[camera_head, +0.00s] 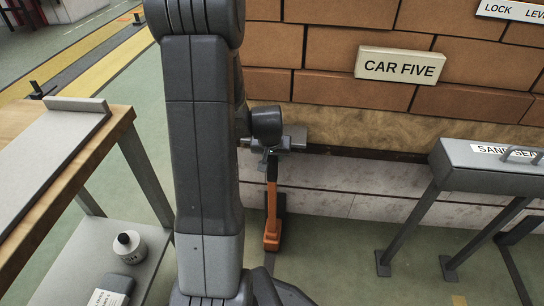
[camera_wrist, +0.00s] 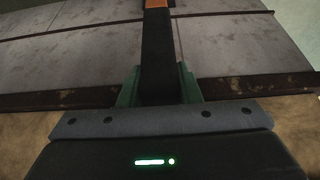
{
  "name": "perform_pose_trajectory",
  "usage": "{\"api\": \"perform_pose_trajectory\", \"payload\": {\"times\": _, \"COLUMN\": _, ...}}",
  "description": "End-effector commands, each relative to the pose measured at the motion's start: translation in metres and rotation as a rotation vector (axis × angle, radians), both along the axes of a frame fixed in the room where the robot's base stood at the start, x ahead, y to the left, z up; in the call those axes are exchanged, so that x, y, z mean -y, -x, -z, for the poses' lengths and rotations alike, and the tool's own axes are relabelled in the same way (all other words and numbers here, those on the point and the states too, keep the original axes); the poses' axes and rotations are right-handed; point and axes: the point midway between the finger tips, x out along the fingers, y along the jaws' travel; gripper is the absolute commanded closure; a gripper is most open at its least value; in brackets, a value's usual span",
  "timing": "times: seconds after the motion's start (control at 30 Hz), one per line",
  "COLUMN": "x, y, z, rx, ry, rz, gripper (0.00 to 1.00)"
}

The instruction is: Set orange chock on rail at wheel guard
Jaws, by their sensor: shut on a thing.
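The orange chock (camera_head: 271,238) hangs low beside the brick car's pale base in the head view, with an orange shaft and dark upper handle. My gripper (camera_head: 271,158) is shut on that handle above it. In the wrist view, the green fingers of my gripper (camera_wrist: 158,88) close on both sides of the black handle (camera_wrist: 158,50), and a bit of orange shows at the top edge. The chock's lower end is near floor level; I cannot tell if it touches anything. A rusty brown rail-like strip (camera_wrist: 60,98) crosses the wrist view. I cannot make out the wheel guard.
A brick wall with a CAR FIVE sign (camera_head: 401,66) rises behind. A grey SAND SEAT stand (camera_head: 480,165) is at right. A wood-topped bench (camera_head: 118,122) at left has a lower shelf with a round container (camera_head: 129,246). Green floor between is fairly clear.

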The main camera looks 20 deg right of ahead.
Motion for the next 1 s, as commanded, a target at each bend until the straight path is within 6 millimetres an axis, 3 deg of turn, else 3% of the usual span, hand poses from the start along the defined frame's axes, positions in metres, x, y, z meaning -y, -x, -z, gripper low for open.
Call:
{"api": "perform_pose_trajectory", "payload": {"times": 0.3, "x": 0.001, "y": -0.001, "z": 0.004, "rx": 0.005, "ry": 0.003, "rz": -0.001, "gripper": 1.00}}
{"api": "perform_pose_trajectory", "payload": {"times": 0.33, "x": 0.000, "y": 0.000, "z": 0.006, "rx": 0.000, "ry": 0.000, "rz": 0.000, "gripper": 0.67}}
{"api": "perform_pose_trajectory", "payload": {"times": 0.43, "x": 0.000, "y": 0.000, "z": 0.005, "rx": 0.000, "ry": 0.000, "rz": 0.000, "gripper": 0.48}}
{"api": "perform_pose_trajectory", "payload": {"times": 0.77, "x": 0.000, "y": 0.000, "z": 0.003, "rx": 0.000, "ry": 0.000, "rz": 0.000, "gripper": 0.47}}
{"api": "perform_pose_trajectory", "payload": {"times": 0.87, "x": 0.000, "y": 0.000, "z": -0.003, "rx": 0.000, "ry": 0.000, "rz": 0.000, "gripper": 0.47}}
{"api": "perform_pose_trajectory", "payload": {"times": 1.0, "x": -0.005, "y": 0.008, "z": -0.027, "rx": 0.003, "ry": 0.001, "rz": 0.000, "gripper": 0.47}}
